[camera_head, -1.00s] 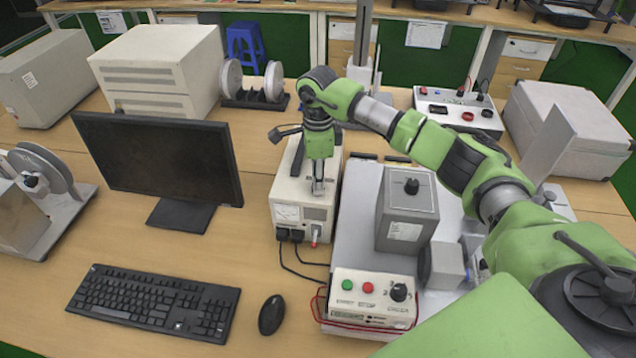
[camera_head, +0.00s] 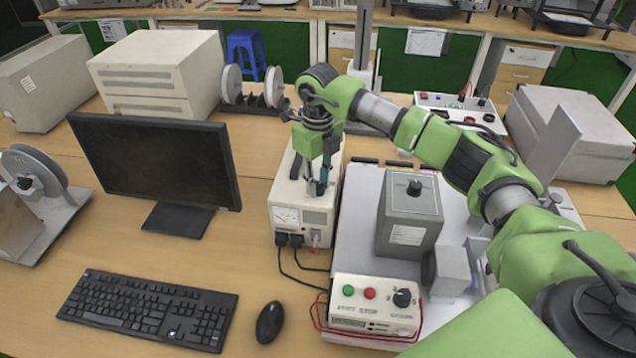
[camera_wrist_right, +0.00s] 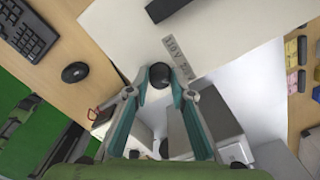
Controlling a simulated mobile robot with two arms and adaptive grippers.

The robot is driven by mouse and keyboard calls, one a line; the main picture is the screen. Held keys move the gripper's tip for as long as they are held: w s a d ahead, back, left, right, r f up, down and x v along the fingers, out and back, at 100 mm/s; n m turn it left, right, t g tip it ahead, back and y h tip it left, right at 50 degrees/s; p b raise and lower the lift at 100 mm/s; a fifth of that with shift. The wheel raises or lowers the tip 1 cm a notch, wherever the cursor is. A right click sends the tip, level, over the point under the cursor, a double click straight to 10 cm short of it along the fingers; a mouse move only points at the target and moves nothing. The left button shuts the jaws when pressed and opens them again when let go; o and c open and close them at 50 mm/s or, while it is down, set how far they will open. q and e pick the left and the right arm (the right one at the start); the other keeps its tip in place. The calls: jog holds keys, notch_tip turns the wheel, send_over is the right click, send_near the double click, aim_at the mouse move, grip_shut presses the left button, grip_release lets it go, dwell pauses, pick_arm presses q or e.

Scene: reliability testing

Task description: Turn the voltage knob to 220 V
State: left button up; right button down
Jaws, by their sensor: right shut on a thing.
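The voltage knob (camera_wrist_right: 160,75) is a round black knob on top of a cream-white power unit (camera_head: 288,214). A grey label (camera_wrist_right: 181,58) reading 110V and 220V lies beside the knob in the right wrist view. My right gripper (camera_head: 316,190) points down over the top of the unit. In the wrist view its teal fingers (camera_wrist_right: 161,88) are shut on the knob, one on each side. In the head view the gripper hides the knob. Which mark the knob points to cannot be told. My left gripper is not in view.
A grey box with a black knob (camera_head: 411,222) and a control box with green and red buttons (camera_head: 374,308) stand to the right. A monitor (camera_head: 155,160), keyboard (camera_head: 148,305) and mouse (camera_head: 270,319) are on the left. Black cables run from the unit's front.

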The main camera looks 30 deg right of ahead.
aim_at(318, 184)
jog(key=shift+m, duration=0.7)
jog(key=shift+w, duration=0.1)
jog(key=shift+r, duration=0.1)
jog(key=c, duration=1.8)
grip_release()
jog(key=shift+o, duration=0.2)
notch_tip(318, 184, up, 12)
